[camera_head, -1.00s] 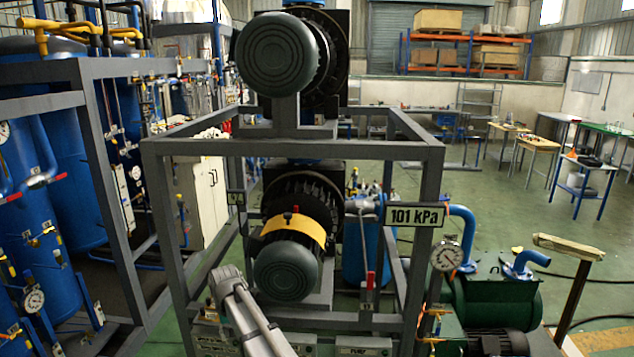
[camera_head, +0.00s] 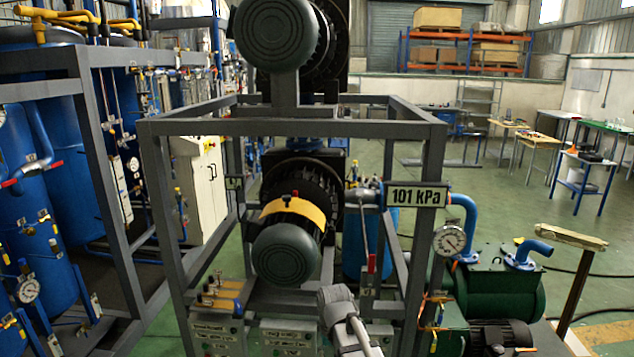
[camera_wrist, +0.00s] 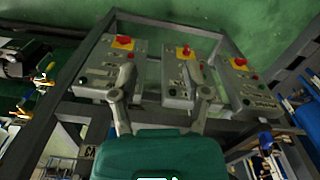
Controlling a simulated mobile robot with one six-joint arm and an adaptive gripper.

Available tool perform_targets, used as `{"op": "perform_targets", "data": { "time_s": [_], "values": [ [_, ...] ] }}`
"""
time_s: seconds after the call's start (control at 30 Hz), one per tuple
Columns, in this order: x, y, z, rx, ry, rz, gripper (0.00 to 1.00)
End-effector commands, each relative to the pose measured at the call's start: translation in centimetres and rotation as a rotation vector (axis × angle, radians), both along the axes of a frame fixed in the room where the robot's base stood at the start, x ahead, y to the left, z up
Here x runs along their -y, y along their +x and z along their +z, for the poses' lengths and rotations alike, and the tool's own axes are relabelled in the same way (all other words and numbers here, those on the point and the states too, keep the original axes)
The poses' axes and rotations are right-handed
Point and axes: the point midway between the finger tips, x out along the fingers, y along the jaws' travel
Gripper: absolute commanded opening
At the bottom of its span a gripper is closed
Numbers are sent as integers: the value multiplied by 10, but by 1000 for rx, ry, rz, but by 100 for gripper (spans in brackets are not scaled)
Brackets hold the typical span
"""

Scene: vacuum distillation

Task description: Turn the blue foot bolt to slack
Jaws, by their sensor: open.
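I cannot make out the blue foot bolt in either view. The lower motor (camera_head: 285,254), dark with a yellow band (camera_head: 299,211), sits inside the grey frame (camera_head: 290,127). My gripper (camera_wrist: 160,80) is open and empty in the wrist view, its two fingers spread apart in front of the control boxes. A control box with a red button on a yellow plate (camera_wrist: 184,51) shows beyond the fingers. My arm shows at the bottom of the head view, in front of the frame; the gripper itself is not clear there.
The upper motor (camera_head: 274,33) stands above the frame. A 101 kPa sign (camera_head: 417,196) and a round gauge (camera_head: 449,240) are at the right post. A green tank (camera_head: 500,295) stands beyond. Blue vessels (camera_head: 30,200) fill the left.

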Motion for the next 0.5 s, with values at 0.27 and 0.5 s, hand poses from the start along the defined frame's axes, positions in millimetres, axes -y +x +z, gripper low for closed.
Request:
{"op": "perform_targets", "data": {
  "time_s": [0.27,0.5],
  "values": [
    [89,-63,-30,0,0,-111,60],
    [125,-94,-41,0,0,-164,60]
  ]
}}
